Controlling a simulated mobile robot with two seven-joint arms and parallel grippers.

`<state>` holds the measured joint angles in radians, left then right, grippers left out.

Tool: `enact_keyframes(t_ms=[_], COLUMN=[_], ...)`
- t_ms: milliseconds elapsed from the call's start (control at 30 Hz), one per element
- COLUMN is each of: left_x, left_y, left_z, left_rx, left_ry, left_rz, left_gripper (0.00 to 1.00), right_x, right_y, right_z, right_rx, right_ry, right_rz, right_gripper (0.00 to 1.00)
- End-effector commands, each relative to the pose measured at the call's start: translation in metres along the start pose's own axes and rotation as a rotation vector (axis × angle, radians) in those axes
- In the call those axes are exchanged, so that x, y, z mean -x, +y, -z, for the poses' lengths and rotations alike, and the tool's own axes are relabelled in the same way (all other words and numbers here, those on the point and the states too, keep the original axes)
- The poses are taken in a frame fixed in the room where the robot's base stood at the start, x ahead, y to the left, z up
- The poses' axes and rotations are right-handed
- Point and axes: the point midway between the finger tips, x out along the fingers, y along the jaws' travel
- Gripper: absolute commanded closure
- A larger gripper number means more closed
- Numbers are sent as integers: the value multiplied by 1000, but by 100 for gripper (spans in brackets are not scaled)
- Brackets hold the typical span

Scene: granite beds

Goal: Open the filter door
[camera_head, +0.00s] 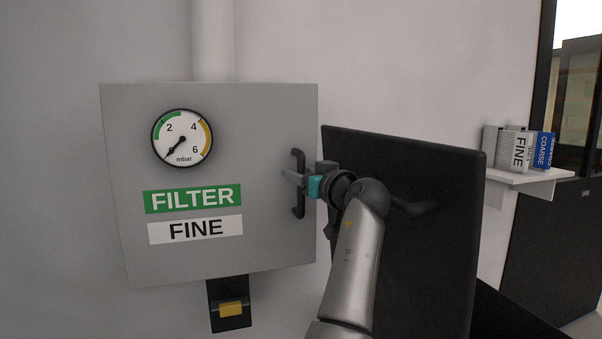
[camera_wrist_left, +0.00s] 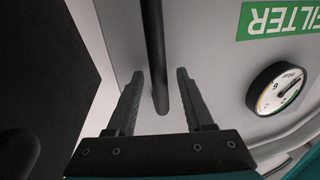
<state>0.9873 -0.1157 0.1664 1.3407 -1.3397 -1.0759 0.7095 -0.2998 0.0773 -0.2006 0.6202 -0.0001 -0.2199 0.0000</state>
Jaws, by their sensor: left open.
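The grey filter door (camera_head: 255,125) is shut, with a round pressure gauge (camera_head: 182,138), a green FILTER label (camera_head: 192,198) and a white FINE label (camera_head: 195,229). A black vertical bar handle (camera_head: 299,210) is on its right side. My left gripper (camera_head: 292,177) is at the middle of the handle. In the left wrist view, the handle (camera_wrist_left: 154,45) runs between the two open fingers (camera_wrist_left: 160,75), with a visible gap on each side. My right gripper is not in view.
A large dark panel (camera_head: 440,240) stands right of the filter box, behind my left arm. A white shelf (camera_head: 520,178) at the right holds filter boxes, one marked FINE (camera_head: 519,152) and a blue one marked COARSE (camera_head: 544,150). A yellow-fronted part (camera_head: 231,309) is below the filter box.

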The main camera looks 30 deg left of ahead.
Motion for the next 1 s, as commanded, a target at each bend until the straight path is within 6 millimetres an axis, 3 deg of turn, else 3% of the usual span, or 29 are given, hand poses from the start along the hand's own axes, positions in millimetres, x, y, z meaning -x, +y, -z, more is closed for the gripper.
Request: enact_keyframes(t_ms=[67,500,1000], left_x=[0,0,0], left_y=[0,0,0], left_z=[0,0,0], left_rx=[0,-1,-1], left_ry=[0,0,0], left_rz=[0,0,0], left_gripper=[51,100,100], right_x=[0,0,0], right_y=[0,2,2], right_z=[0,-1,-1], right_rx=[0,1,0], right_ry=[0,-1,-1], right_rz=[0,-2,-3], right_gripper=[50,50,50])
